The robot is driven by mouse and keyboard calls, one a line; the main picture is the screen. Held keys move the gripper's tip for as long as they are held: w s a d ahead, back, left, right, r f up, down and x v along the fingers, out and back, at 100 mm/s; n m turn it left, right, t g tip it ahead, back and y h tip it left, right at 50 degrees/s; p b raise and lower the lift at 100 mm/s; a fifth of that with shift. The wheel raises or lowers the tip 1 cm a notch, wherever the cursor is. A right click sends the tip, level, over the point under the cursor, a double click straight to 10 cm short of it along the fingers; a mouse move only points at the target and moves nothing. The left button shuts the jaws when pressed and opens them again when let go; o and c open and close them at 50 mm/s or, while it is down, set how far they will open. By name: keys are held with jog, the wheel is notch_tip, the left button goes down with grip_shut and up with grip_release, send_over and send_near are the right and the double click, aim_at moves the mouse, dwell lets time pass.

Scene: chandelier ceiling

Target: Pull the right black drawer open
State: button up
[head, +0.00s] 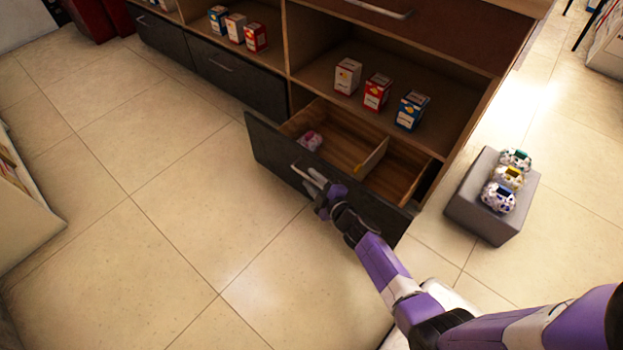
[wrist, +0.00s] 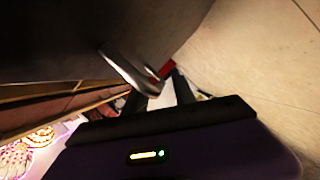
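The right black drawer (head: 268,150) stands out from the wooden cabinet, its inside showing. It holds a wooden divider (head: 375,155) and a small pink-and-white item (head: 311,140) at the left. Its silver handle (wrist: 128,72) is on the dark front. My gripper (head: 314,179) is at this handle, in front of the drawer. In the wrist view its two dark fingers (wrist: 160,92) are apart, with a gap between them and the handle's end close to the left one. Whether they touch the handle is hidden.
A grey block (head: 470,200) with several patterned round items stands right of the drawer. Small boxes (head: 377,92) stand on the shelf above. A shut black drawer (head: 235,75) is to the left. The tiled floor (head: 150,200) in front is clear.

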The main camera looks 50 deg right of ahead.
jog(key=p+v, duration=0.2)
jog(key=v, duration=0.4)
jog(key=shift+s+r, duration=0.15)
jog(key=shift+s, duration=0.05)
jog(key=shift+s+a, duration=0.1)
jog(key=shift+s, duration=0.25)
jog(key=s+a+r+m+y, duration=0.25)
jog(key=s+a+r, duration=0.45)
jog(key=s+a, duration=0.6)
jog(key=s+a+r+m+y, duration=0.15)
jog(key=s+a+r, duration=0.25)
jog(key=s+r, duration=0.4)
jog(key=s+a+r+m, duration=0.3)
jog(key=s+r, duration=0.2)
jog(key=r, duration=0.5)
notch_tip(320, 180, up, 37)
jog(key=s+a+m+p, duration=0.1)
jog(key=p, duration=3.3)
jog(key=shift+y, duration=0.3)
